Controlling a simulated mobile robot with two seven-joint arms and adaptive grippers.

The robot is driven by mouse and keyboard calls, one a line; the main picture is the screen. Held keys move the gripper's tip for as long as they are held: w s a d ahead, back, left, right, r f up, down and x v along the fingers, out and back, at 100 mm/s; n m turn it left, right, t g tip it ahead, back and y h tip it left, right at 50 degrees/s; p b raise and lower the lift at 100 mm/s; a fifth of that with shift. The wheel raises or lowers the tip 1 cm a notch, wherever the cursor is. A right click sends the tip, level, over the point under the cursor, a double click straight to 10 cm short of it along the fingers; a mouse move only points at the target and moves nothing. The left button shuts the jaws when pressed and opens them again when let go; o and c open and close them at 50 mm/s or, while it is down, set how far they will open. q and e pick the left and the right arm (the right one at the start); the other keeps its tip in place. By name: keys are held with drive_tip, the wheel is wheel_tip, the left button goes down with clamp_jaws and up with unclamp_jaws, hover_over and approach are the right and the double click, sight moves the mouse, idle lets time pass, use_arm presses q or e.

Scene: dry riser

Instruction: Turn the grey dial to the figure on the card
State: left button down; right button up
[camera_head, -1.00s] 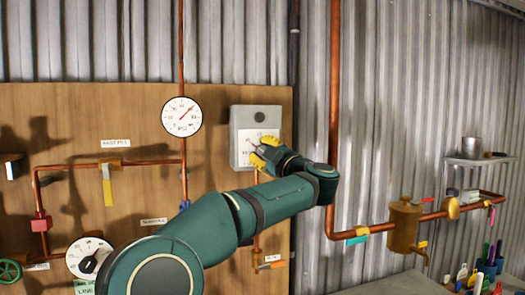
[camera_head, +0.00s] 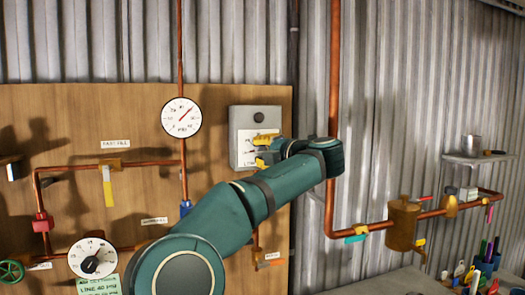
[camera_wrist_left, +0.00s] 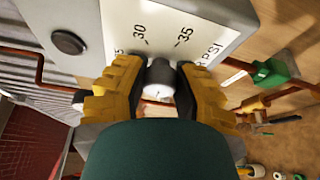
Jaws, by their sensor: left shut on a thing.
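The grey dial (camera_wrist_left: 160,77) is on a light grey box (camera_head: 246,122) on the wooden board. In the left wrist view it sits between the yellow fingers of my left gripper (camera_wrist_left: 160,88), which are shut on it. The white scale shows 30 and 35 beside the dial; the pointer is hidden. In the head view my left gripper (camera_head: 266,149) is in front of the box and hides the dial. A green card (camera_head: 98,286) at the lower left reads LINE and a figure that looks like 40, in small print. My right gripper is out of view.
A round gauge (camera_head: 181,117) is left of the box. A second white dial with a black knob (camera_head: 92,259) is above the card. A copper pipe (camera_head: 333,90) runs upright right of the box. A shelf (camera_head: 478,160) and a cluttered bench are at the right.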

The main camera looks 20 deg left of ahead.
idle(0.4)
use_arm(q)
drive_tip(key=c, duration=0.7)
unclamp_jaws()
drive_tip(key=shift+a, duration=0.1)
drive_tip(key=v, duration=1.2)
drive_tip(key=shift+r, duration=0.1)
